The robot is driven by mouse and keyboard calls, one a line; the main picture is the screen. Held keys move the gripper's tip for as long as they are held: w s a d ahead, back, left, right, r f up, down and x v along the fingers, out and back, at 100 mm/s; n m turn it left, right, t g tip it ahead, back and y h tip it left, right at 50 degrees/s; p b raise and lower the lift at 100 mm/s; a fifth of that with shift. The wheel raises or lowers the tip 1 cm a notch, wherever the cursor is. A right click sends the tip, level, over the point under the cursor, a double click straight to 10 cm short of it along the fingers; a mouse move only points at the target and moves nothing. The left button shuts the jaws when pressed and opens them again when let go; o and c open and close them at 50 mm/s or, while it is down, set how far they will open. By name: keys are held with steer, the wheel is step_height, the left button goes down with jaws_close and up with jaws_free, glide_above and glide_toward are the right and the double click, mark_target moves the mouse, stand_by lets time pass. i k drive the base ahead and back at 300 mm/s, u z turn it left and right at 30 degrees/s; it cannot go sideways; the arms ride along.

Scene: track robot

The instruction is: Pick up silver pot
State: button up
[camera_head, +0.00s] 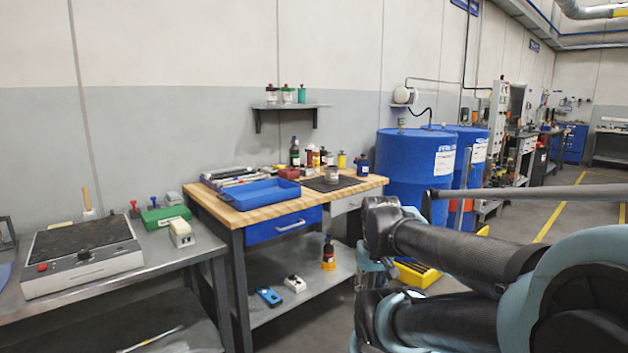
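A small silver pot (332,174), a grey metallic can shape, stands on a dark mat (345,183) on the wooden-topped workbench (239,216). It is small in the view, and several bottles and jars stand close behind it. My arm (455,250) reaches in from the right, in front of the bench's right side and well apart from the pot. I cannot make out my gripper's fingers in this view.
A blue tray (262,194) lies left of the mat, with tools and a red item behind it. Blue barrels (411,163) stand right of the bench. A metal table (158,240) stands to the left. A shelf (291,106) with jars hangs above.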

mark_target(332, 171)
steer(key=u, duration=0.05)
steer(key=i, duration=1)
steer(key=z, duration=0.05)
